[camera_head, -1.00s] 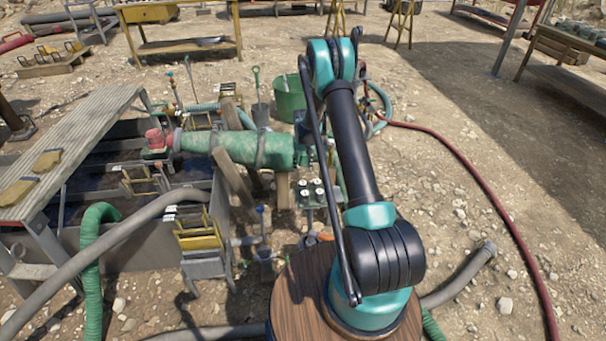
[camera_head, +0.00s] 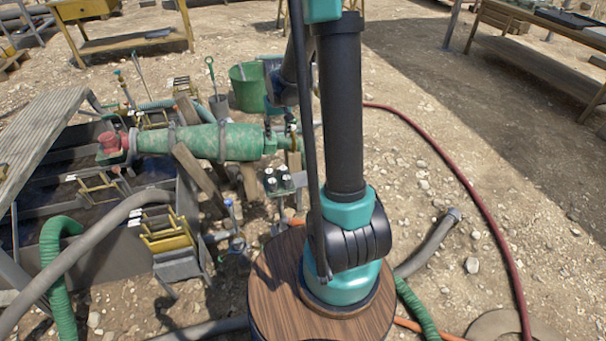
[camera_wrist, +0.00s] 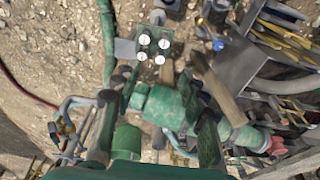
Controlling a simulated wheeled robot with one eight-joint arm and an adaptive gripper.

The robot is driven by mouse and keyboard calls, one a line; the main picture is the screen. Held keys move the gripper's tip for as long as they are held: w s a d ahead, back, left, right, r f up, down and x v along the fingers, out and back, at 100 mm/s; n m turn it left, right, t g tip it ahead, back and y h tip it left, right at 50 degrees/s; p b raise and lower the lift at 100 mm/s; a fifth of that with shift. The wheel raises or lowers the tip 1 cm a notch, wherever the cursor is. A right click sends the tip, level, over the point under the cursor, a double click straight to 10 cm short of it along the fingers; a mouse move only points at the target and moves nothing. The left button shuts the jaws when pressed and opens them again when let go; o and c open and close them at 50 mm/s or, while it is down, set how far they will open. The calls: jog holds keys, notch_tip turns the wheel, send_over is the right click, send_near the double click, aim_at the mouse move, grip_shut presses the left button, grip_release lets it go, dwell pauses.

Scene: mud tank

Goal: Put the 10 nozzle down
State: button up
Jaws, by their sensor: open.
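My gripper (camera_wrist: 163,75) is open, with one finger on each side of the wrist view. I see no nozzle in the jaws. My arm hides much of the gripper in the head view.
A green bucket (camera_head: 245,90) stands behind the cone-shaped body. The tank (camera_head: 120,235), with yellow-handled boxes and thick hoses, fills the left. A red hose (camera_head: 460,175) crosses the ground on the right, where there is much open gravel.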

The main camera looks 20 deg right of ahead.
jog(key=s+d+r+t, duration=0.1)
jog(key=s+r+t, duration=0.1)
jog(key=s, duration=2.3)
jog(key=shift+d+r, duration=0.15)
jog(key=shift+d, duration=0.1)
